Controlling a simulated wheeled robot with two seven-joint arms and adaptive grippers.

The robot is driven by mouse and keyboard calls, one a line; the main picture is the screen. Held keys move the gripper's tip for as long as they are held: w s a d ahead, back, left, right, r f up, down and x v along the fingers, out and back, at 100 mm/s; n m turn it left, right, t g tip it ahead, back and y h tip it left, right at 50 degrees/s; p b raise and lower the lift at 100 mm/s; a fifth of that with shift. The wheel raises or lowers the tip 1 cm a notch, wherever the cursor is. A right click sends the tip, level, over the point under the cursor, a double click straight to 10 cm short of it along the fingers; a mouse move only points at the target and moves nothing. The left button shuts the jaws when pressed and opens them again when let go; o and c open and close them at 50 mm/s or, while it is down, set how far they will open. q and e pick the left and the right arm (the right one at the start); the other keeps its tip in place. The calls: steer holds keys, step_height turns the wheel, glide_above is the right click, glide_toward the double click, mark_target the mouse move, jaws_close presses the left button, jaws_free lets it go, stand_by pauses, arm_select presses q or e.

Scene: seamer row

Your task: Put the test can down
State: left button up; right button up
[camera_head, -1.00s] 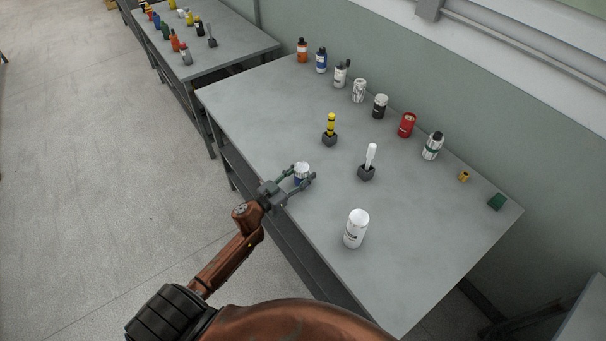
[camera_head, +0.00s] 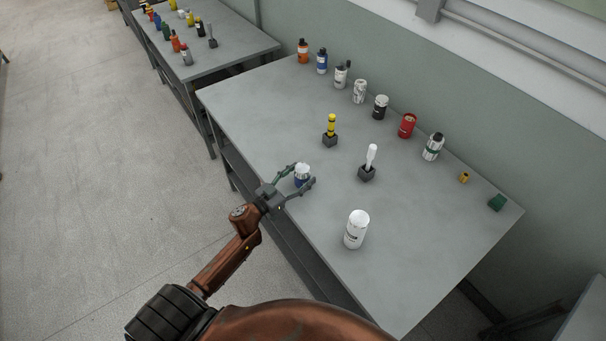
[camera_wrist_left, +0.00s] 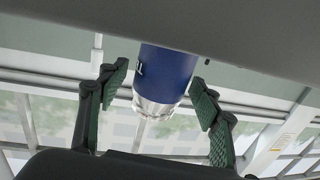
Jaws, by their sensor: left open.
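The test can, blue with a silver-white top, stands on the grey bench (camera_head: 270,105) near its front edge in the head view (camera_head: 302,175). In the left wrist view the can (camera_wrist_left: 165,78) appears upside down, with its base against the bench surface (camera_wrist_left: 230,35) at the top of the picture. My left gripper (camera_head: 303,174) is open, with one finger on each side of the can. In the left wrist view both green finger pads stand apart from it, with gaps on both sides. My right gripper is not in view.
A large white can (camera_head: 356,229) stands right of the gripper. A yellow-handled tool (camera_head: 331,125) and a white-handled one (camera_head: 371,158) stand in dark blocks behind. Several bottles and cans, including a red can (camera_head: 407,125), line the back edge. The bench's left part is clear.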

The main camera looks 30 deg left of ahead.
arm_select(q)
steer(key=v, duration=1.1)
